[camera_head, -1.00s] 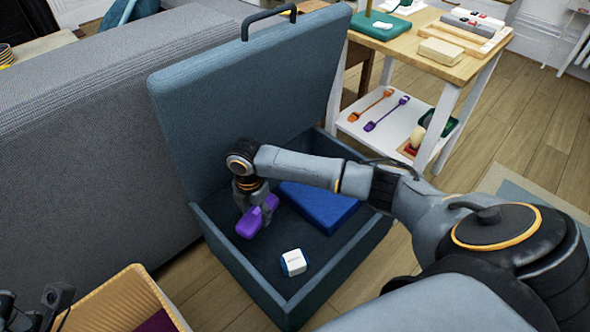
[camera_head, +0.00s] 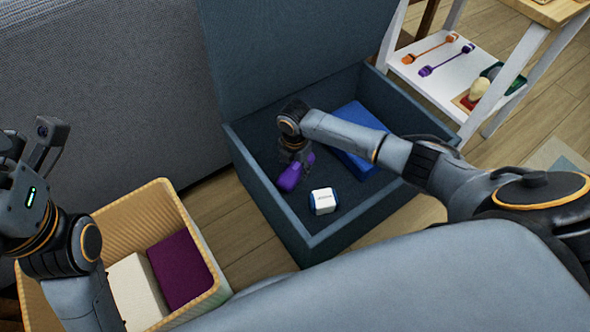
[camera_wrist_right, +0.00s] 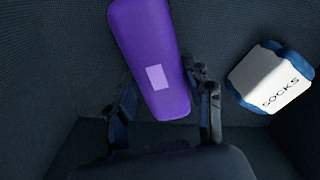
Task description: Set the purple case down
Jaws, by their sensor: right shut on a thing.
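The purple case (camera_head: 289,179) is inside the open dark blue-grey storage box (camera_head: 297,226), towards its left side. My right gripper (camera_head: 297,162) is shut on it. In the right wrist view the purple case (camera_wrist_right: 150,62) lies between the two fingers of my right gripper (camera_wrist_right: 165,100), with a pale label on its face. I cannot tell whether the case touches the box floor. My left gripper (camera_head: 30,160) is at the left edge, partly cut off, above the woven basket, and its fingers are unclear.
A white and blue socks block (camera_head: 323,201) sits in the box near the case, and a blue folded item (camera_head: 352,138) lies behind. A woven basket (camera_head: 185,208) at lower left holds cream and purple items. A white shelf (camera_head: 440,85) stands at upper right.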

